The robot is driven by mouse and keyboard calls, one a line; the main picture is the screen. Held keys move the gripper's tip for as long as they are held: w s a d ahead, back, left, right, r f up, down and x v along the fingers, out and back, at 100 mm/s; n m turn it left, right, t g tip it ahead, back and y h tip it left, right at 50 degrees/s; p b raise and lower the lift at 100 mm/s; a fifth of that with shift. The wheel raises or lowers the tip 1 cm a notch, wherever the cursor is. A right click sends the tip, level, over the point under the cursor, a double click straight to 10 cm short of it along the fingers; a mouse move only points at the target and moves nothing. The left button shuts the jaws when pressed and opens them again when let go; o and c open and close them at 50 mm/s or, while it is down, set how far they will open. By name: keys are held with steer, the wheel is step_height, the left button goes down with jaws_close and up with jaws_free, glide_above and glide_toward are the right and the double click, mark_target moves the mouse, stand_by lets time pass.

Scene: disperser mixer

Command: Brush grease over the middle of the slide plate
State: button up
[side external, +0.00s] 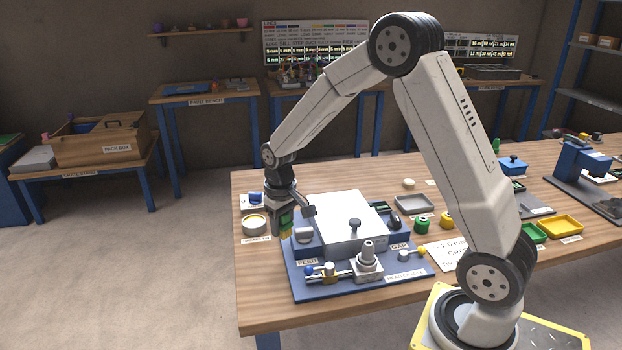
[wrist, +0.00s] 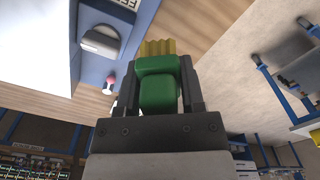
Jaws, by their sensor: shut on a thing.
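My gripper (side external: 283,217) is at the left edge of the blue machine and is shut on a green brush (side external: 286,221). In the wrist view, the green brush (wrist: 158,88) sits between the two dark fingers of my gripper (wrist: 160,85), with its yellow bristles (wrist: 158,47) pointing away from the wrist. A wide pale plate (side external: 345,212) on the machine, to the right of my gripper, may be the slide plate; I see no label on it. It seems to be the white surface (wrist: 35,45) in the wrist view. I cannot tell whether the bristles touch anything.
A round tin with a pale top (side external: 255,222) stands at the table's left edge, beside my gripper. A grey metal fitting (side external: 367,262) stands on the blue base (side external: 310,285). Trays and jars lie to the right.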

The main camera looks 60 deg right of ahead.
steer(key=d+m, duration=0.1)
steer(key=d, duration=0.5)
steer(key=d+r+m, duration=0.1)
steer(key=d, duration=0.5)
steer(key=w+d+m, duration=0.1)
steer(key=d+m, duration=0.1)
steer(key=d, duration=0.4)
steer(key=shift+r, duration=0.25)
steer(key=s+d+r+m, duration=0.1)
steer(key=s+d+m, duration=0.2)
steer(key=d, duration=1.1)
steer(key=shift+s+d, duration=0.2)
steer(key=shift+s, duration=0.95)
